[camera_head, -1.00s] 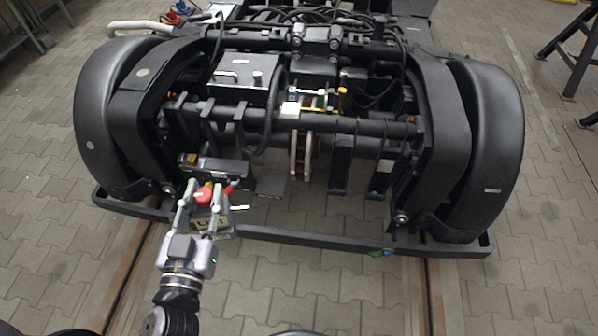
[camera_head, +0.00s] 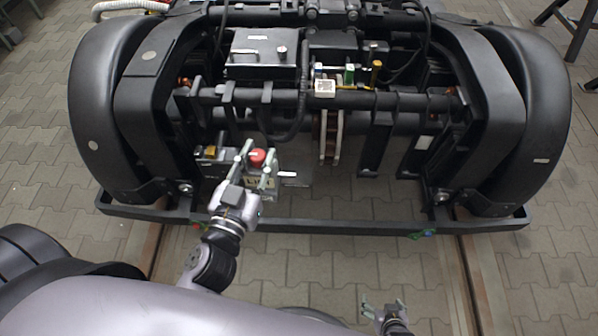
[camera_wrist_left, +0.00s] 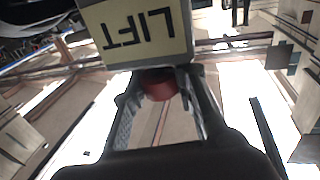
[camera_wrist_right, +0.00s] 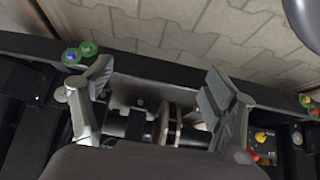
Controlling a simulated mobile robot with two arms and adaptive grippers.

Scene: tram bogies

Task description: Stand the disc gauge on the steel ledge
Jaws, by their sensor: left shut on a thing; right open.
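My left gripper (camera_head: 256,164) is shut on a red round knob (camera_head: 257,156) of a block marked LIFT (camera_head: 259,182), low at the bogie's left front. In the left wrist view, the red knob (camera_wrist_left: 158,86) sits between the fingers, with the LIFT label (camera_wrist_left: 143,28) upside down beyond it. I cannot tell for sure whether this block is the disc gauge. A flat grey plate (camera_head: 297,177), which may be the steel ledge, lies just right of the block. My right gripper (camera_head: 383,306) is open and empty; its spread fingers show in the right wrist view (camera_wrist_right: 163,82).
The black bogie frame has a low front bar (camera_head: 330,224) and a crossbar (camera_head: 400,101). A brake disc (camera_head: 331,135) hangs mid-frame. A yellow-topped part (camera_head: 210,152) stands left of the block. A white block (camera_head: 324,87) and green and yellow tools (camera_head: 349,74) sit above.

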